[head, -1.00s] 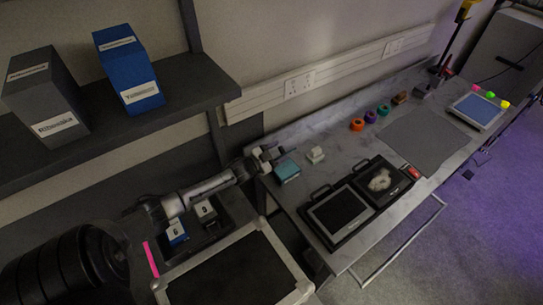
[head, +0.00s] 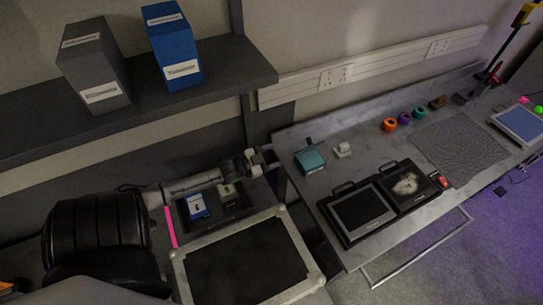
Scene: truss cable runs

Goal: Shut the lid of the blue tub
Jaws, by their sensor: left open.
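A small teal-blue tub (head: 311,161) stands on the near left end of the grey bench. Something thin shows at its back edge; it is too small to tell whether this is the lid or how far the lid is open. My left gripper (head: 270,158) is open and empty, just left of the tub and apart from it, by the bench's left end. My right gripper is not in view.
A small white object (head: 343,150) stands just right of the tub. A black two-part case (head: 362,214) lies in front. Coloured rings (head: 390,125) and a grey mat (head: 459,150) lie further right. A shelf with a grey box (head: 94,72) and blue box (head: 174,48) is above left.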

